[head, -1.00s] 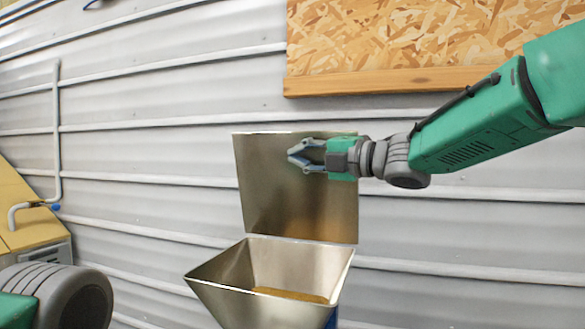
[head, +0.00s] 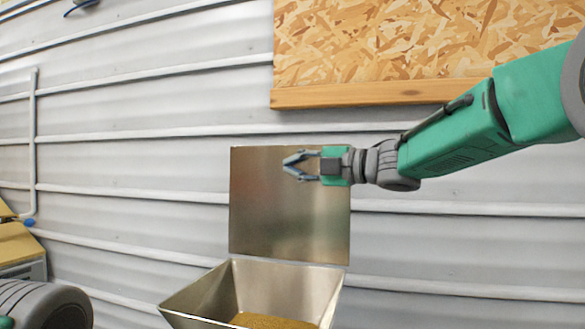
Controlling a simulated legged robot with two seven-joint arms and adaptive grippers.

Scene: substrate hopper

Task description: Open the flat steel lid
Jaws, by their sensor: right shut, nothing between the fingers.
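The flat steel lid (head: 280,222) stands upright at the back edge of the steel hopper (head: 285,287). The hopper's mouth is uncovered, and brown substrate (head: 270,321) shows inside it. My right gripper (head: 287,165) is in front of the lid's upper part, pointing left, shut with nothing in it. I cannot tell whether it touches the lid. My left gripper is not in view; only a part of my left arm shows at the lower left.
A corrugated metal wall (head: 130,165) stands behind the hopper. A wood-chip board (head: 400,45) with a timber edge hangs at the upper right. A yellow machine (head: 18,250) and a grey pipe (head: 34,140) are at the left.

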